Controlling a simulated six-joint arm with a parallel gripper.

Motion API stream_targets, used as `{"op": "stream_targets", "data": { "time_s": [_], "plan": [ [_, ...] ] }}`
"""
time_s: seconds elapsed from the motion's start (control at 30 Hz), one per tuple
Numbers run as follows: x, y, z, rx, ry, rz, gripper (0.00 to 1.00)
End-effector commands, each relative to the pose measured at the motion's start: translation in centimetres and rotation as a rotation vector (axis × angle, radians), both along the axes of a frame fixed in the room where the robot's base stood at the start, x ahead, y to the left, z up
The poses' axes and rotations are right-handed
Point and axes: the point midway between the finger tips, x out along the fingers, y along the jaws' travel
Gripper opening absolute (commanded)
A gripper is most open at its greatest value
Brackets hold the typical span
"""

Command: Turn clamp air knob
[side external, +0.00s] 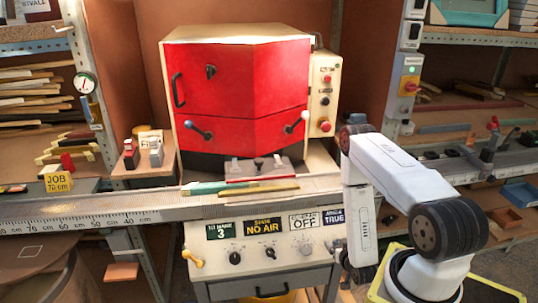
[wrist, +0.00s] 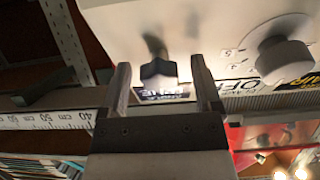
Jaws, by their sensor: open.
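In the side external view, a machine control panel (side external: 285,268) carries a row of small knobs under dark labels. The third label reads OFF (side external: 304,220), with a knob (side external: 305,248) below it; NO AIR (side external: 266,226) is left of it. In the wrist view, my gripper (wrist: 160,62) is open, one finger on each side of a dark knob (wrist: 158,70). I cannot tell whether the fingers touch it. A larger grey knob (wrist: 285,60) lies to the right, outside the fingers. Which of these is the clamp air knob is unclear. My fingers are not clear in the side view.
The machine's red guard (side external: 245,95) stands above the fence rail (side external: 100,212) with its scale. A yellow-tipped lever (side external: 192,257) juts from the panel's left. A switch box (side external: 408,80) is on the post at right. Wood strips (side external: 245,187) lie on the table.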

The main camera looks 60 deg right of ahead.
Motion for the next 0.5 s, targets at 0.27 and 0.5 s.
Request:
{"op": "stream_targets", "data": {
  "time_s": [0.27, 0.5],
  "plan": [
    [-0.01, 0.01, 0.01, 0.000, 0.000, 0.000, 0.21],
    [-0.03, 0.03, 0.02, 0.001, -0.001, -0.002, 0.00]
  ]
}}
